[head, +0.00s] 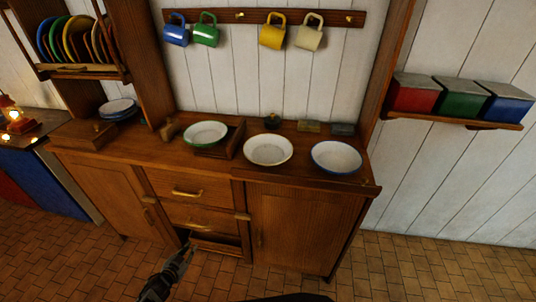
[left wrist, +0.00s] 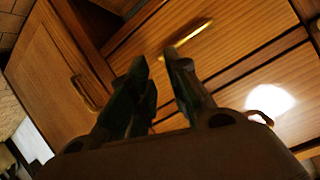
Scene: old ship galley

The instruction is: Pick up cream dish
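The cream dish (head: 268,151) is a round, shallow dish sitting upright on the wooden counter, in the middle of a row of three dishes. A green-rimmed dish (head: 205,133) is to its left and a blue-rimmed dish (head: 336,157) to its right. My left gripper (head: 184,254) is low in front of the cabinet drawers, well below the counter top and apart from the dishes. In the left wrist view its two fingers (left wrist: 158,62) stand apart with nothing between them, before the wooden fronts. The cream dish is not in that view. My right gripper is not in view.
The counter (head: 219,165) has brass-handled drawers (head: 187,192) below, with an open gap under them. Mugs (head: 272,32) hang on a rail above. Blue dishes (head: 117,108) are stacked at the left. Three canisters (head: 460,99) stand on a right-hand shelf.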

